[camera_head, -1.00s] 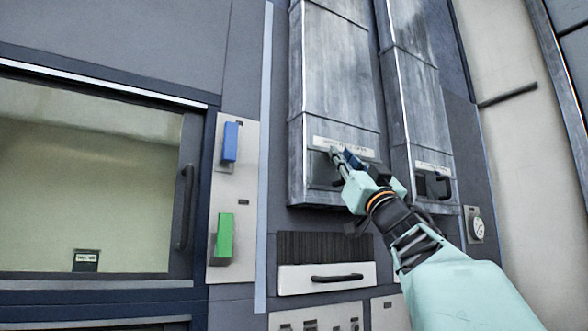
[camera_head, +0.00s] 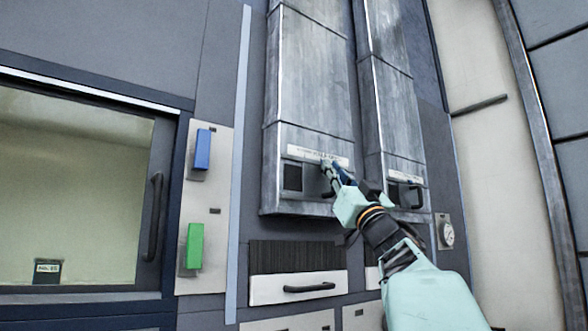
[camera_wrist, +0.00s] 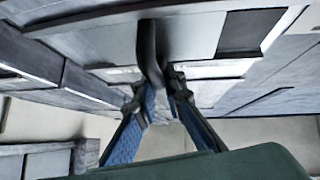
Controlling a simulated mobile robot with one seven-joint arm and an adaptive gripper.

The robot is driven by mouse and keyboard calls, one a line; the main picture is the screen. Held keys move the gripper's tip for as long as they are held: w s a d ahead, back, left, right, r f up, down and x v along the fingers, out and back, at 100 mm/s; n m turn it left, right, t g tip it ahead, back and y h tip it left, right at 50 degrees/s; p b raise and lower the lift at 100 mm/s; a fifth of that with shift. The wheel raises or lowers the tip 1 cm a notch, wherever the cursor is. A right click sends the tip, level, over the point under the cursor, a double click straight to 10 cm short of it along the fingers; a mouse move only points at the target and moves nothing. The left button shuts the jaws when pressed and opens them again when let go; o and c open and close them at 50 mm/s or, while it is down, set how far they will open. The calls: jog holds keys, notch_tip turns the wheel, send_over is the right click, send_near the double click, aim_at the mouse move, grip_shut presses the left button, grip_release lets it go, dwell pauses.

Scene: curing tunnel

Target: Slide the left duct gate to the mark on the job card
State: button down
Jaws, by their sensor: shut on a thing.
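The left duct (camera_head: 312,90) is a tall grey metal chute. Near its foot is a light scale strip (camera_head: 305,152) with markings too small to read. Below the strip is the gate slot, with a dark square opening (camera_head: 292,177) at its left and the grey gate plate (camera_head: 313,181) to the right. My gripper (camera_head: 332,172) is at the gate's right part. In the wrist view, its blue fingers (camera_wrist: 158,94) are shut on the dark gate handle (camera_wrist: 148,45), and the opening (camera_wrist: 250,30) shows at the right. I cannot identify a job card.
The right duct (camera_head: 390,100) stands close beside, with its own handle (camera_head: 406,194). Below is a white drawer (camera_head: 297,288). Blue (camera_head: 203,149) and green (camera_head: 194,246) blocks are on a panel at left, beside a window door. A round dial (camera_head: 447,234) is at right.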

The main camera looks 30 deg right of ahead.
jog(key=c, duration=2.3)
grip_release()
jog(key=shift+a, duration=0.15)
jog(key=shift+f, duration=0.1)
jog(key=v, duration=1.2)
